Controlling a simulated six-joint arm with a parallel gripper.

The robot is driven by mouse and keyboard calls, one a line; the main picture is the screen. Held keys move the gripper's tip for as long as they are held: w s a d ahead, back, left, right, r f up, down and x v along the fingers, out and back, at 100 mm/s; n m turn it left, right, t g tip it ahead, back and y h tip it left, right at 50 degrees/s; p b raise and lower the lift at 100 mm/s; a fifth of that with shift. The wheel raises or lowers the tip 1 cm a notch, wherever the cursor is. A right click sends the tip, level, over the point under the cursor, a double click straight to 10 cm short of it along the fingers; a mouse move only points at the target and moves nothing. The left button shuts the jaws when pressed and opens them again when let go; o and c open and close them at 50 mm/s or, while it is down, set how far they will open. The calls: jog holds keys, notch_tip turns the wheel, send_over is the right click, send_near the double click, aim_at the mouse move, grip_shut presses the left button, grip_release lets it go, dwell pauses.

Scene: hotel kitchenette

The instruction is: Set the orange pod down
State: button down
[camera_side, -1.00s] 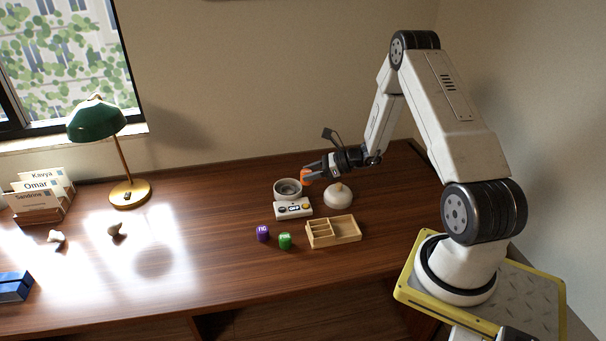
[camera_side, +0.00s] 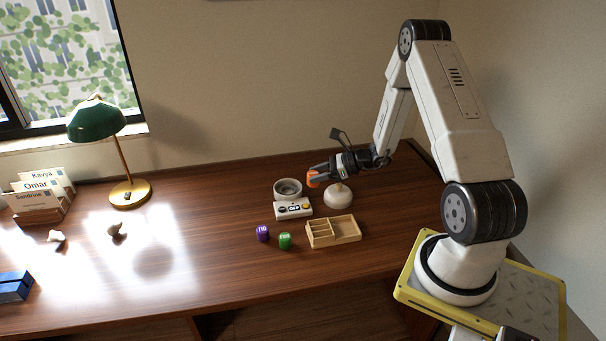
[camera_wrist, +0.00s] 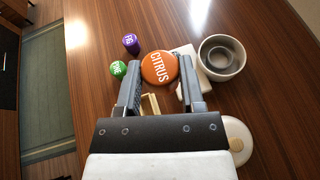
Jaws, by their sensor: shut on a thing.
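The orange pod (camera_wrist: 160,68), with "CITRUS" on its top, is held between the two fingers of my gripper (camera_wrist: 160,85). In the side view the orange pod (camera_side: 313,180) is up in the air at the tip of my gripper (camera_side: 318,174), left of the white dome-shaped thing. A purple pod (camera_side: 263,233) and a green pod (camera_side: 285,241) stand on the desk in front. They also show in the wrist view, purple (camera_wrist: 131,43) and green (camera_wrist: 118,69).
A wooden divided tray (camera_side: 346,238) sits right of the green pod. A white box marked "OFF" (camera_side: 293,214), a round grey-white bowl (camera_side: 288,194) and the white dome (camera_side: 338,200) are close by. A lamp (camera_side: 128,192) stands left. The desk between is clear.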

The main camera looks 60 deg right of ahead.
jog(key=shift+a, duration=0.1)
jog(key=w+a+r, duration=0.2)
jog(key=a+r, duration=0.3)
jog(key=a, duration=0.6)
jog(key=w+a+r, duration=0.2)
jog(key=a+r, duration=0.4)
jog(key=a, duration=0.5)
jog(key=w+d+f, duration=0.1)
jog(key=d+f, duration=0.2)
jog(key=d, duration=0.5)
jog(key=d+f, duration=0.3)
jog(key=d, duration=0.5)
jog(key=s+d+f, duration=0.3)
jog(key=d, duration=0.3)
jog(key=s+d+f, duration=0.3)
jog(key=s+d, duration=0.1)
jog(key=d, duration=0.2)
send_over(309, 188)
jog(key=shift+s+d+f, duration=0.1)
jog(key=shift+d+f, duration=0.05)
jog(key=shift+f, duration=4.4)
jog(key=shift+f, duration=0.15)
